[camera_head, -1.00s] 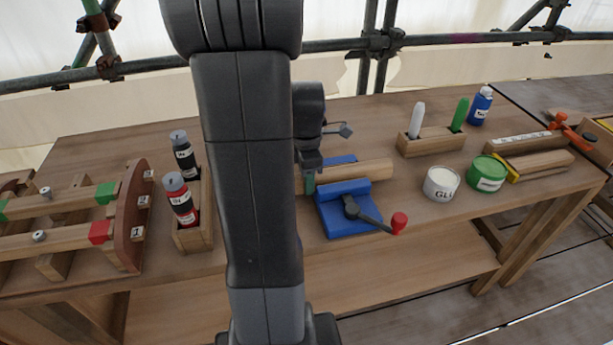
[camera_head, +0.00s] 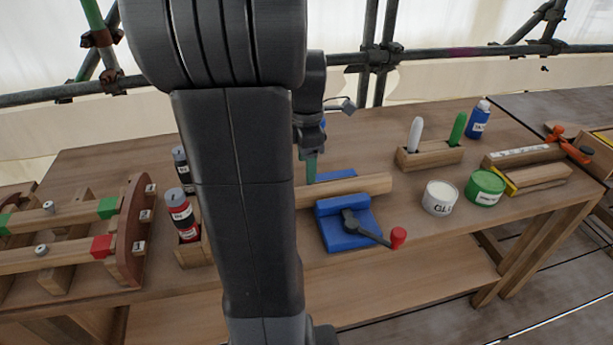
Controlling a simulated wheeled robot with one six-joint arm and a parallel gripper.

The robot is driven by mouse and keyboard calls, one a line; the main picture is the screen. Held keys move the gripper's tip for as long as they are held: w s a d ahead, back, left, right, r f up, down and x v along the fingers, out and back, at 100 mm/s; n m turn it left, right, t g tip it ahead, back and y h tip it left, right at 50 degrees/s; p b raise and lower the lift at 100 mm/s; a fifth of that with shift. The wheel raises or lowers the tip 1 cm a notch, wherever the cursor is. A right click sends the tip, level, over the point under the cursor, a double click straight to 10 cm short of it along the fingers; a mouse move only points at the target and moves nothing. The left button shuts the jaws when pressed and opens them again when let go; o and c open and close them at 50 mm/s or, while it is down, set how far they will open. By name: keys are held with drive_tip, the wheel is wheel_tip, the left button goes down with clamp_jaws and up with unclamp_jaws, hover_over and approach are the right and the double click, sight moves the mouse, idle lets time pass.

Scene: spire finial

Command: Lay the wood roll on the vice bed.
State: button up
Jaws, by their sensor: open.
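The wood roll (camera_head: 352,188) lies across the blue vice (camera_head: 345,233), between its front block and rear part. Its right end sticks out past the vice; its left part is hidden behind my arm. My gripper (camera_head: 311,170) is above the roll near the vice's left side, with a greenish finger showing. It is open and appears clear of the roll. The vice has a dark handle with a red knob (camera_head: 398,237) at the front right.
A box with two bottles (camera_head: 183,214) and a rack with rods (camera_head: 125,230) stand at left. A glue tin (camera_head: 439,197), a green tin (camera_head: 485,187), a marker holder (camera_head: 430,154) and a blue bottle (camera_head: 479,120) stand at right. Scaffold pipes run behind.

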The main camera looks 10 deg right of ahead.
wheel_tip(320, 180, up, 3)
drive_tip(key=shift+f, duration=0.2)
